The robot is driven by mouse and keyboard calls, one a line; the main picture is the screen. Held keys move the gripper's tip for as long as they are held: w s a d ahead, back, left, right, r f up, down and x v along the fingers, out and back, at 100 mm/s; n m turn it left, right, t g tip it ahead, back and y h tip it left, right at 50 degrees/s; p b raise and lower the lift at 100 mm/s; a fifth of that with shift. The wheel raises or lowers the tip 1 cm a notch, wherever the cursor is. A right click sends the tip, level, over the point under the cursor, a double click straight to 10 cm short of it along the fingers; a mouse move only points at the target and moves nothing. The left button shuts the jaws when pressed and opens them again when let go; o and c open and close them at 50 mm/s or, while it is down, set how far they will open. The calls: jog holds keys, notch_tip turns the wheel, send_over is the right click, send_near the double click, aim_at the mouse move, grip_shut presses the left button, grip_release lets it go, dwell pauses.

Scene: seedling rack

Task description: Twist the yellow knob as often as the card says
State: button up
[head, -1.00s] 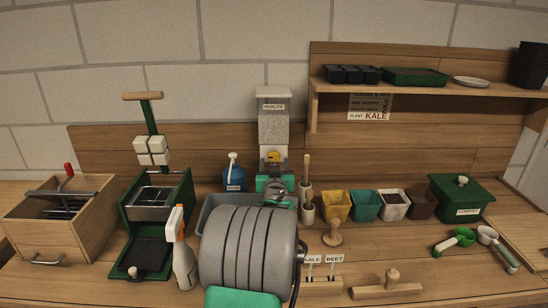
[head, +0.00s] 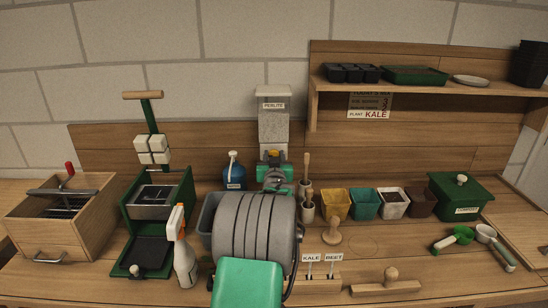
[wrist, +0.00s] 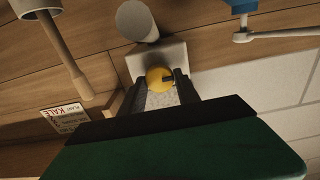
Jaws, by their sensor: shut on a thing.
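The yellow knob (head: 272,154) is on the front of the perlite dispenser (head: 273,124), a clear hopper with white grains against the back board. In the wrist view the yellow knob (wrist: 158,78) sits between my two dark fingers, with a dark mark on its face. My gripper (head: 275,170) is shut on the knob and hides the dispenser's lower part in the head view. The card (head: 370,106) hangs under the shelf; its big line reads "PLANT KALE", and its smaller lines are too blurred to read. The card also shows tilted in the wrist view (wrist: 65,117).
A blue bottle (head: 234,171) stands just left of the dispenser. A wooden dibber in a holder (head: 307,190) stands close on the right, then several coloured pots (head: 335,204). A spray bottle (head: 184,255) is at front left.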

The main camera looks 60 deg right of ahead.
grip_shut()
jog(key=shift+f+m+b, duration=0.15)
jog(key=shift+m+b, duration=0.15)
jog(key=shift+b, duration=0.25)
jog(key=shift+m+b, duration=0.3)
jog(key=shift+b, duration=0.1)
jog(key=m+b, duration=0.2)
jog(key=b, duration=0.1)
jog(key=shift+f, duration=0.2)
jog(key=m+b, duration=0.4)
jog(key=shift+s+m, duration=0.15)
jog(key=shift+m, duration=0.15)
jog(key=m+b, duration=0.4)
jog(key=shift+d+m, duration=0.1)
jog(key=shift+m, duration=0.2)
jog(key=m+b, duration=0.2)
jog(key=m, duration=0.3)
jog(key=shift+b, duration=0.35)
jog(key=shift+r+m, duration=0.1)
jog(key=shift+m, duration=0.2)
